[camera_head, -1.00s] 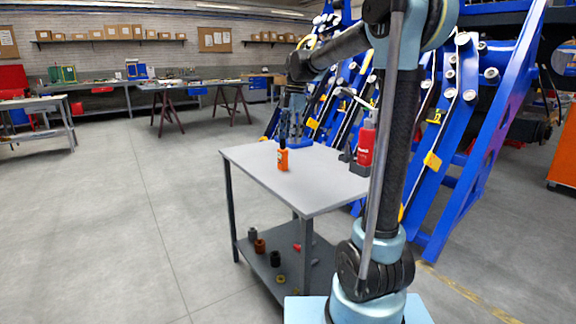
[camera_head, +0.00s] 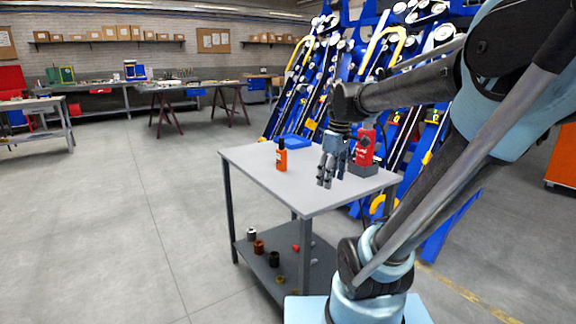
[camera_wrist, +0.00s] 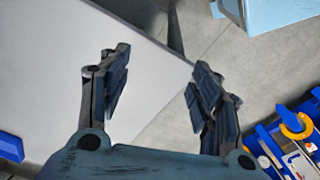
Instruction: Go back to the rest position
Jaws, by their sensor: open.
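My gripper (camera_head: 329,168) is open and empty in the head view, pointing down above the right part of the grey table (camera_head: 267,179). In the wrist view, my gripper (camera_wrist: 158,90) has its two fingers apart with nothing between them, above the table's edge and the floor. An orange bottle (camera_head: 281,156) with a dark top stands upright on the table, left of my gripper and apart from it. A red tool (camera_head: 365,147) stands in a dark holder (camera_head: 363,170) on the table, close to the right of my gripper in the picture.
A blue tray (camera_head: 292,141) lies at the table's back. The lower shelf (camera_head: 270,272) holds several small round parts. The blue harvester chassis (camera_head: 440,225) stands behind and right of the table. The floor (camera_head: 110,230) to the left is clear.

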